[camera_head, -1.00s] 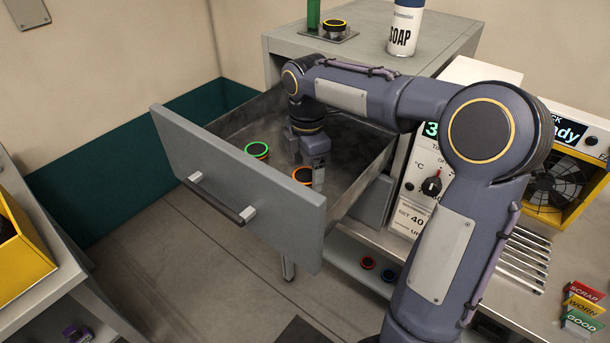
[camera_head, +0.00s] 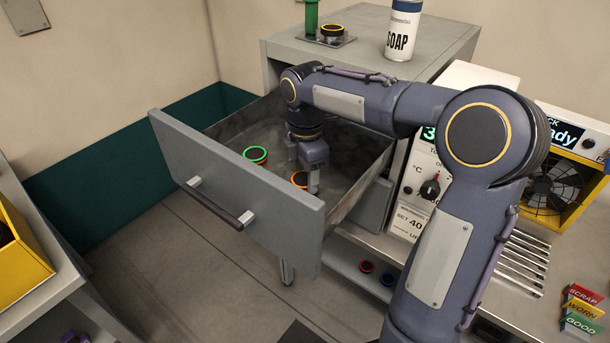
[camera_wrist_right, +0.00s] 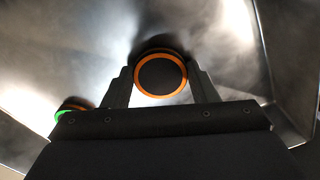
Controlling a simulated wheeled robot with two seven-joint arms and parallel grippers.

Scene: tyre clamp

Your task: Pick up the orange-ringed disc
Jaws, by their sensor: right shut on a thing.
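The orange-ringed disc (camera_head: 299,179) is inside the open grey drawer (camera_head: 235,190), behind its front panel. It also shows in the right wrist view (camera_wrist_right: 161,76), dark-faced with an orange rim, between my two fingers. My right gripper (camera_head: 306,180) reaches down into the drawer and is shut on this disc. In the head view the drawer front and a finger partly cover the disc, and I cannot tell whether it touches the drawer floor. A green-ringed disc (camera_head: 255,155) lies to its left in the drawer. My left gripper is not in view.
The drawer walls stand close around my right gripper. A soap bottle (camera_head: 403,30) and a yellow-ringed disc (camera_head: 332,31) stand on the cabinet top. Red and blue discs (camera_head: 366,266) sit on a low shelf. A yellow bin (camera_head: 25,255) is at left.

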